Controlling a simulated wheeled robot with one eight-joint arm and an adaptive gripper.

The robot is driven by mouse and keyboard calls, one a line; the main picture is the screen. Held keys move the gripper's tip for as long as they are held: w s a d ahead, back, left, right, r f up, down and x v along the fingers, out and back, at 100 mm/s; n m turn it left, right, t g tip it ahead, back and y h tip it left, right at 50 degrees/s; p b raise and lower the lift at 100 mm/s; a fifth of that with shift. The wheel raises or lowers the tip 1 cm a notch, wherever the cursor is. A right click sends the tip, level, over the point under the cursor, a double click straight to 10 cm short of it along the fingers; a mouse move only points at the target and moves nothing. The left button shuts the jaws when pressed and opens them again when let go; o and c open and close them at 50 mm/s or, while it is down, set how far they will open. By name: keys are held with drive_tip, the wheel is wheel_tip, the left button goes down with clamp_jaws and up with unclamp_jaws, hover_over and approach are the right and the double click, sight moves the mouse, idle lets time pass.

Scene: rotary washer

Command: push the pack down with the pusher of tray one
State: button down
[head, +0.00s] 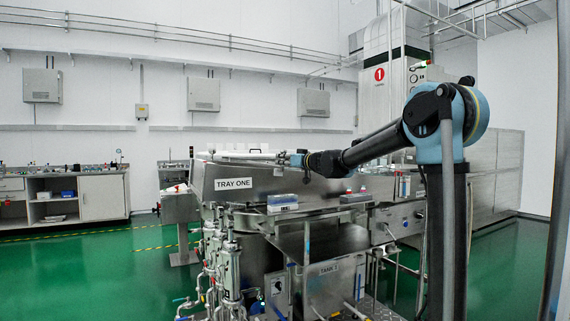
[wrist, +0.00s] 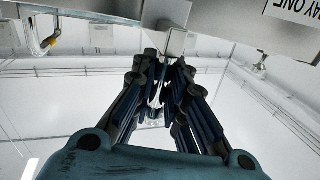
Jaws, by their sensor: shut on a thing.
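The metal tray housing labelled TRAY ONE (head: 215,183) stands in the middle of the head view. A long pale bar (head: 240,156) lies along its top, seemingly the pusher. My gripper (head: 296,160) is at the bar's right end, above the tray's rim. In the wrist view, which looks upside down, my gripper (wrist: 165,80) is shut on a slim pale piece (wrist: 155,96), apparently part of the pusher. The TRAY ONE label (wrist: 292,14) shows at that view's top right corner. I cannot make out the pack; the tray's inside is hidden by its wall.
Small packs of vials (head: 283,202) sit on a ledge in front of the tray. Pipes and valves (head: 228,265) stand below it, beside a panel marked TANK 1 (head: 330,275). A cabinet (head: 100,195) stands at left. Green floor between is clear.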

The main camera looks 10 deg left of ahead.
drive_tip(key=c, duration=1.6)
unclamp_jaws()
drive_tip(key=shift+o, duration=0.2)
drive_tip(key=v, duration=1.2)
drive_tip(key=shift+w+d+f, duration=0.1)
